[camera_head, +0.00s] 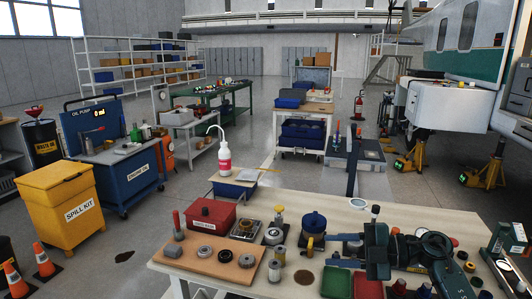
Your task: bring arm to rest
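My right gripper (338,250) is over the long workbench (475,212), at the end of my dark arm that comes in from the lower right. Its two dark fingers point left and stand apart, with a small metal part showing between or behind them. Nothing is clearly held. The arm hides part of the bench's right half. My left gripper is not in view.
A wooden board (205,268) with several metal parts, a red box (210,215), and green (336,282) and red (367,286) trays crowd the bench. A white bottle (224,158) stands beyond it. A yellow spill kit (72,205) and orange cones (45,262) stand left. Some floor left of the bench is clear.

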